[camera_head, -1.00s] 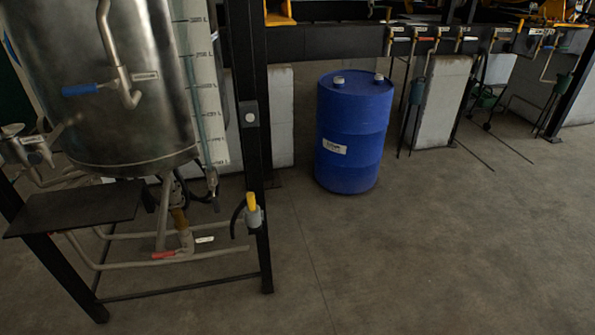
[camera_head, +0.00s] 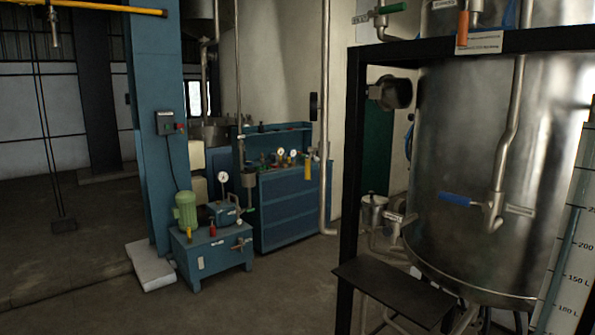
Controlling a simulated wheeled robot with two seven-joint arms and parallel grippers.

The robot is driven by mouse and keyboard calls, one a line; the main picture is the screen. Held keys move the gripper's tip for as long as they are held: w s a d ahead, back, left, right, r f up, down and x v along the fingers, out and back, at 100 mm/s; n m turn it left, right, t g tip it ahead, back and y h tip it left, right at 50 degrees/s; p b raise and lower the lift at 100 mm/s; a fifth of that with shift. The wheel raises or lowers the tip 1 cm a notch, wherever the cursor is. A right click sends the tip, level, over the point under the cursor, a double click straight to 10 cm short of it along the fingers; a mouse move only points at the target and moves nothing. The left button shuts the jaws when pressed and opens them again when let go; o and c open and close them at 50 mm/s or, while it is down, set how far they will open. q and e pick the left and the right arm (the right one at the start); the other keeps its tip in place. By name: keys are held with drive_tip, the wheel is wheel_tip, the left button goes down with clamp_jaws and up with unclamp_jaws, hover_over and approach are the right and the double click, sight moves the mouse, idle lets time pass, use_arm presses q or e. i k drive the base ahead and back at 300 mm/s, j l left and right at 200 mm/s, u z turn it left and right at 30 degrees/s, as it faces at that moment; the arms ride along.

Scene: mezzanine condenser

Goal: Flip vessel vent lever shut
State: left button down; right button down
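The steel vessel (camera_head: 470,140) stands at the right inside a black frame. A blue lever (camera_head: 455,199) lies roughly level on a pipe at the vessel's front, with a small label beside it. An orange lever (camera_head: 462,27) hangs down at the top of the frame, next to a white label plate (camera_head: 478,42). A green lever (camera_head: 392,8) lies nearly level on a pipe at the top edge. The labels are too small to read, so I cannot tell which lever is the vent. Neither of my grippers is in view.
A black shelf (camera_head: 395,290) juts from the frame low in front of the vessel. A blue pump unit (camera_head: 212,250) and a blue cabinet (camera_head: 290,205) with gauges stand left of the frame. A blue column (camera_head: 152,120) rises further left. The floor (camera_head: 250,305) in front is clear.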

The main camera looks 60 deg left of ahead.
sight(307, 161)
drive_tip(key=u, duration=1.7)
